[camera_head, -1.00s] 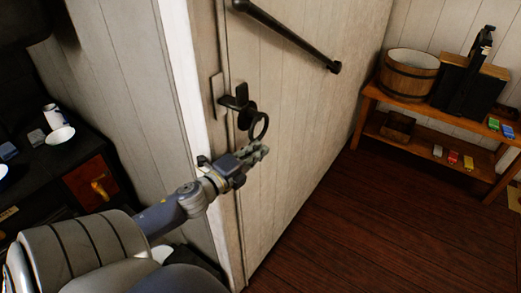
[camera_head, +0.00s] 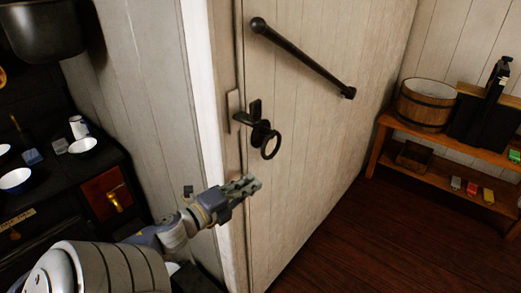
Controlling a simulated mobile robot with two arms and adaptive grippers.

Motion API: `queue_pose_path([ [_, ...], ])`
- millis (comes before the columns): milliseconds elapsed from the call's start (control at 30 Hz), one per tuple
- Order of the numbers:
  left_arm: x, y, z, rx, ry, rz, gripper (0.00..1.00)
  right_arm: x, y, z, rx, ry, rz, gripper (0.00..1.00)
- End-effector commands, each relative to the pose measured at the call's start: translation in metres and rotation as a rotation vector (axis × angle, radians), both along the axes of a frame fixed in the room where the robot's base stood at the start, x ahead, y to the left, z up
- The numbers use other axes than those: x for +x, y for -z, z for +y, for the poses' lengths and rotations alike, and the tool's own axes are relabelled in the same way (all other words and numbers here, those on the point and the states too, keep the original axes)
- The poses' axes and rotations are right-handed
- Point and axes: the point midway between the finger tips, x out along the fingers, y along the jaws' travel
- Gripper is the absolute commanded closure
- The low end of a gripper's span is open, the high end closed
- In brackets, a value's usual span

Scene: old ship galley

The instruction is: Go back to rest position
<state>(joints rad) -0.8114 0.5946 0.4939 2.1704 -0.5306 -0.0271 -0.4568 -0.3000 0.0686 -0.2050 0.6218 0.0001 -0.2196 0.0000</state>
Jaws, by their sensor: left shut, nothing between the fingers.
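My left gripper (camera_head: 246,187) is shut and empty, in front of the door's edge and below the door's latch. My left arm comes in from the lower left. The white plank door (camera_head: 320,120) fills the middle of the view. It carries a black latch with a ring handle (camera_head: 270,146) and a long dark slanted bar (camera_head: 305,60). The gripper is apart from the ring. My right gripper is not in view.
At the left, a dark counter (camera_head: 65,180) holds white bowls (camera_head: 83,145) and a mug (camera_head: 78,127). At the right, a wooden shelf (camera_head: 450,145) carries a wooden bucket (camera_head: 426,105) and small coloured items. The floor (camera_head: 400,240) before the shelf is clear.

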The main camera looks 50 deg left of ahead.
Motion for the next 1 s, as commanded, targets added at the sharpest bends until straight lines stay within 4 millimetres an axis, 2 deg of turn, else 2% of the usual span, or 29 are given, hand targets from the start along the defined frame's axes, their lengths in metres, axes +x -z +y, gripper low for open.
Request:
queue_pose_path([
  [200, -0.009, -0.001, 0.003, 0.001, 0.0, 0.0, 1.0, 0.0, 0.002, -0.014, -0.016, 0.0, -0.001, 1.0],
  [433, -0.01, 0.0, 0.003, -0.013, -0.009, 0.001, 1.0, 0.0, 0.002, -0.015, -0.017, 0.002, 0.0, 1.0],
  [533, -0.011, 0.008, 0.005, -0.086, -0.068, 0.014, 1.0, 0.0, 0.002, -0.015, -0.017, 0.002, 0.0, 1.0],
  [667, -0.018, 0.037, 0.005, -0.298, -0.231, 0.065, 1.0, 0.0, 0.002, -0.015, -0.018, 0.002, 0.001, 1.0],
  [767, -0.029, 0.071, -0.005, -0.511, -0.386, 0.138, 1.0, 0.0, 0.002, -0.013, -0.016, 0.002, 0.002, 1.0],
  [867, -0.046, 0.108, -0.029, -0.719, -0.53, 0.235, 1.0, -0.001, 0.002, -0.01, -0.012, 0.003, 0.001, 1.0],
  [1000, -0.073, 0.152, -0.081, -0.977, -0.703, 0.407, 1.0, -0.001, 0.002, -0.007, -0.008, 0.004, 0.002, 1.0],
])
